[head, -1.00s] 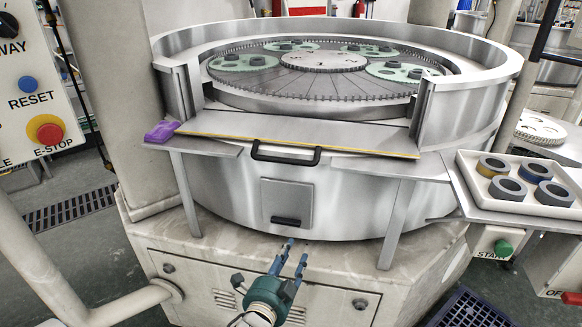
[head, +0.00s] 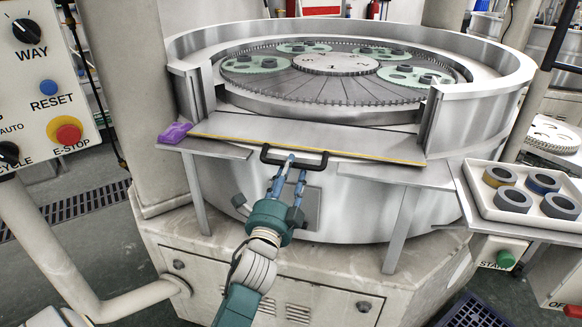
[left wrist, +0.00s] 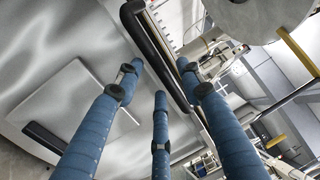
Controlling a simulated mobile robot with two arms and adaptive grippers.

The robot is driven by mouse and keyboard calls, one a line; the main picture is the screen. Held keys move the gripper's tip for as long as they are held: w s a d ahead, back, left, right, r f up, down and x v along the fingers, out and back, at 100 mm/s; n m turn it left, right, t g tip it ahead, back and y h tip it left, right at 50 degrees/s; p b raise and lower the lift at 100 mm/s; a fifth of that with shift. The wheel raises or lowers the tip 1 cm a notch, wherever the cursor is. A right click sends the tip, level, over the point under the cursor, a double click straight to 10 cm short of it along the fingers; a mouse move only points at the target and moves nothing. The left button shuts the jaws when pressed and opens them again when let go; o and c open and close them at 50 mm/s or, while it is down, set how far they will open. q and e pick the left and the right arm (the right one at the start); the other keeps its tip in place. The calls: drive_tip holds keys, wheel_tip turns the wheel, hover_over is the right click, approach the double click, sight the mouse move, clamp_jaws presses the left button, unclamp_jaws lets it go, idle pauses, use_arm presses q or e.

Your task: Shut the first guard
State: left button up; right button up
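The guard (head: 300,135) is a flat grey metal flap with a yellow front edge. It lies folded down over the front opening of the round machine. Its black bar handle (head: 314,166) sticks out from the front edge, and it crosses close to the fingertips in the left wrist view (left wrist: 152,42). My left gripper (head: 291,168) is at the handle, its blue fingers spread and pointing up at the bar. In the left wrist view the fingers (left wrist: 160,82) stand apart. I cannot tell whether they touch the bar. My right gripper is not in view.
A purple cloth-like thing (head: 174,134) lies on the left ledge. A white tray (head: 478,198) with several rings stands on the right ledge. A control panel with an E-stop (head: 66,131) is at the left. A small hatch with its own handle (left wrist: 45,138) sits below the guard.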

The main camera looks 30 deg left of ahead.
use_arm(q)
drive_tip(key=shift+w+a+r, duration=0.1)
drive_tip(key=shift+w+a, duration=0.1)
drive_tip(key=shift+w, duration=0.3)
